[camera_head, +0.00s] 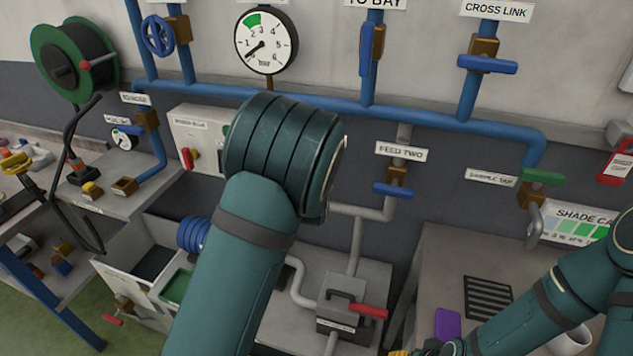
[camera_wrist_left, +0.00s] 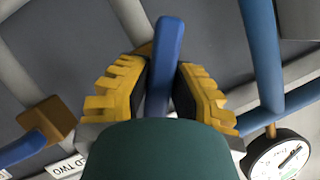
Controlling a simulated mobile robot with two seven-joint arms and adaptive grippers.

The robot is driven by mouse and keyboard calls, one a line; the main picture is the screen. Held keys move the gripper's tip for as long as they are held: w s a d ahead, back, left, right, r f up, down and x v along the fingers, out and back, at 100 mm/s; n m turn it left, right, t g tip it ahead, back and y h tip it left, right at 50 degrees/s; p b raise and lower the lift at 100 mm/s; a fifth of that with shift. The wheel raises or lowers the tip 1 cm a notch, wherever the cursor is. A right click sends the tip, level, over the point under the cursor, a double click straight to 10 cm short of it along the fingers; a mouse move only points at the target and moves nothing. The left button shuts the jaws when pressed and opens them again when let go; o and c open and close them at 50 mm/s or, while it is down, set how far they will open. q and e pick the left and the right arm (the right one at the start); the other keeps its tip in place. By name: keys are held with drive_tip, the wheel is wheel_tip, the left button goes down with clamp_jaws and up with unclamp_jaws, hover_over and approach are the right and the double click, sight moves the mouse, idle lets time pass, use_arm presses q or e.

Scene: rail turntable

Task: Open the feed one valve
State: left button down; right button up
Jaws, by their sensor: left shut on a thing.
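In the left wrist view, my left gripper (camera_wrist_left: 163,88) has its yellow, ridged fingers on both sides of a blue lever handle (camera_wrist_left: 165,50) and is shut on it. A brown valve body shows partly behind the handle. No label for this valve is visible; it sits beside the feed two valve, whose blue handle (camera_wrist_left: 22,150) and label (camera_wrist_left: 66,168) show at the lower left. In the head view, my left arm covers the gripper and the gripped valve. The feed two valve (camera_head: 393,189) has its blue handle level. My right gripper (camera_head: 418,351) is mostly cut off at the bottom edge.
A blue pipe (camera_head: 315,95) runs along the wall with several valves above it. A round gauge (camera_head: 266,41) reads low. The sample tap (camera_head: 542,177) has a green handle. A grey box with a red lever (camera_head: 368,311) stands below feed two.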

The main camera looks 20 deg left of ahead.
use_arm(q)
drive_tip(key=n+h+b, duration=0.1)
drive_tip(key=n+b, duration=0.1)
drive_tip(key=b, duration=0.1)
drive_tip(key=shift+a+f+n+h, duration=0.1)
drive_tip(key=shift+n+h, duration=0.2)
drive_tip(key=shift+n+h+b, duration=0.3)
drive_tip(key=shift+h+b, duration=0.1)
drive_tip(key=shift+b, duration=0.45)
drive_tip(key=c, duration=0.8)
unclamp_jaws()
drive_tip(key=shift+w, duration=0.1)
drive_tip(key=v, duration=1.2)
drive_tip(key=shift+r, duration=0.3)
